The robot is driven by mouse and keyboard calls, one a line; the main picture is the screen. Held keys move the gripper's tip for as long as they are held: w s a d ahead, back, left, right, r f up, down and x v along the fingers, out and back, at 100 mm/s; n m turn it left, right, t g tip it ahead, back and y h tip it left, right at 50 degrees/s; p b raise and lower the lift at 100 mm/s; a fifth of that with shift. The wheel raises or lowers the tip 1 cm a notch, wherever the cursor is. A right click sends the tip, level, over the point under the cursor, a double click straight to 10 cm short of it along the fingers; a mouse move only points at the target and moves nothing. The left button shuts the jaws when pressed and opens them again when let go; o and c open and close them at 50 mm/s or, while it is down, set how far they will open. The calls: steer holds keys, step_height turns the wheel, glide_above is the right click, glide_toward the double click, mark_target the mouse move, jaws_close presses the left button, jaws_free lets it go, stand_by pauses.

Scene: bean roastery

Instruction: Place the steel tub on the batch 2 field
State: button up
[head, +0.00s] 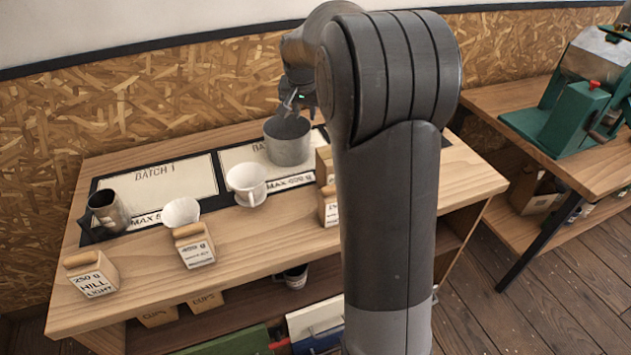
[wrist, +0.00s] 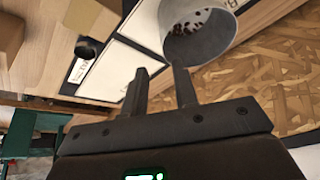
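The steel tub (head: 288,145), a grey open bucket, stands upright on the back part of the batch 2 field (head: 234,157), a white panel with a dark border. Part of that field and its label are hidden behind my arm. In the wrist view the tub (wrist: 199,45) shows dark beans inside. My gripper (head: 301,108) is above the tub's rim. In the wrist view my gripper (wrist: 159,70) has its fingers apart with nothing seen between them; one fingertip overlaps the tub's rim, and I cannot tell whether it touches.
The batch 1 field (head: 160,187) lies left, with a dark metal pitcher (head: 107,211) at its left end. A white cup (head: 246,184) and white bowl (head: 181,212) stand in front. Labelled blocks (head: 93,274) line the front edge. A green machine (head: 575,115) is at right.

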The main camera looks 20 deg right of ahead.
steer(key=s+a+r+n, duration=0.2)
steer(key=s+a+r, duration=0.25)
steer(key=s, duration=0.55)
steer(key=s+a+n+y, duration=0.1)
steer(key=s+a+n, duration=0.1)
steer(key=s, duration=1.1)
steer(key=s+a+f+n+t, duration=0.1)
steer(key=s+a, duration=0.3)
steer(key=s, duration=0.9)
steer(key=shift+s+a+n+y, duration=0.15)
steer(key=shift+s+n+y, duration=0.25)
steer(key=shift+n, duration=0.4)
